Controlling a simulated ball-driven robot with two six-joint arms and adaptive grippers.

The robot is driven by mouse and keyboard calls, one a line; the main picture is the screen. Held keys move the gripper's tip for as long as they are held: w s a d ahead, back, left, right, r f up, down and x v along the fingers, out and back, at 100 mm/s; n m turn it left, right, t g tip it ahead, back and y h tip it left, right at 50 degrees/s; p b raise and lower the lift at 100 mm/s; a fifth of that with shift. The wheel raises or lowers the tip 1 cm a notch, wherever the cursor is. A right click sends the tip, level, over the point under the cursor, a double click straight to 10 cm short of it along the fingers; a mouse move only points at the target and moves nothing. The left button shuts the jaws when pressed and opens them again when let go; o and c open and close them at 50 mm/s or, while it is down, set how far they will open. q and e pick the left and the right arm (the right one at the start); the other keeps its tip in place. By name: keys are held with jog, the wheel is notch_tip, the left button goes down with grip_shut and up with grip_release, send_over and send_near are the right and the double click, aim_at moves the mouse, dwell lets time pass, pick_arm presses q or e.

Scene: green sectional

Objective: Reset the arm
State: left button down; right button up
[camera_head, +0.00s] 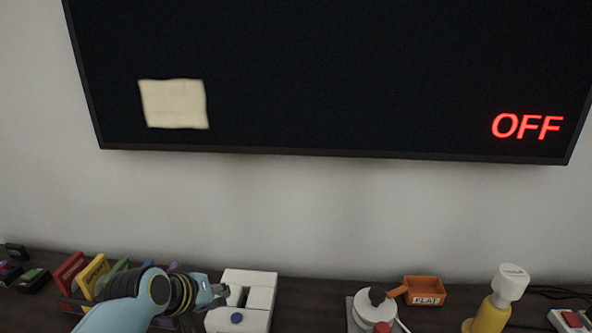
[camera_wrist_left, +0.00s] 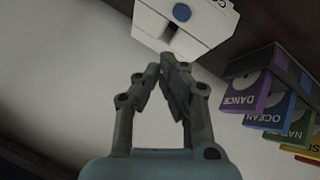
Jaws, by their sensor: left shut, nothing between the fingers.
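My left arm comes in from the lower left in the head view. Its gripper (camera_head: 218,295) is at the left side of a white box (camera_head: 258,299) with a blue button. In the left wrist view the gripper (camera_wrist_left: 160,70) is shut with nothing between its fingertips. The same white box (camera_wrist_left: 205,22), with a dark slot and the blue button, lies just beyond the fingertips; whether they touch it I cannot tell. My right gripper is not in view.
Coloured cartridges stand left of the box, including red (camera_head: 68,273) and yellow (camera_head: 91,274); DANCE (camera_wrist_left: 245,97) and OCEAN (camera_wrist_left: 276,110) are readable in the wrist view. A screen (camera_head: 330,70) reads OFF.

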pick_arm(q)
jog(key=s+a+r+m+g+y, duration=0.1)
jog(key=s+a+r+m, duration=0.2)
jog(key=s, duration=0.7)
jog(key=s+a+r+g+y, duration=0.25)
jog(key=s+r, duration=0.25)
jog(key=s, duration=0.5)
jog(key=s+a+r+m+g+y, duration=0.1)
jog(key=s+a+r+m, duration=0.2)
jog(key=s, duration=0.7)
jog(key=s+a+f+n+g+b, duration=0.2)
jog(key=f+b, duration=0.7)
jog(key=f, duration=2.4)
jog(key=s+a+f+b, duration=0.1)
jog(key=s+f+b, duration=0.2)
jog(key=s+f, duration=0.6)
jog(key=s+a+f+b, duration=0.1)
jog(key=s+f+b, duration=0.3)
jog(key=s+f, duration=0.5)
notch_tip(320, 180, down, 7)
jog(key=shift+s+m+h, duration=0.3)
jog(key=shift+s+h, duration=0.05)
jog(key=shift+a+g, duration=0.1)
jog(key=shift+g, duration=0.25)
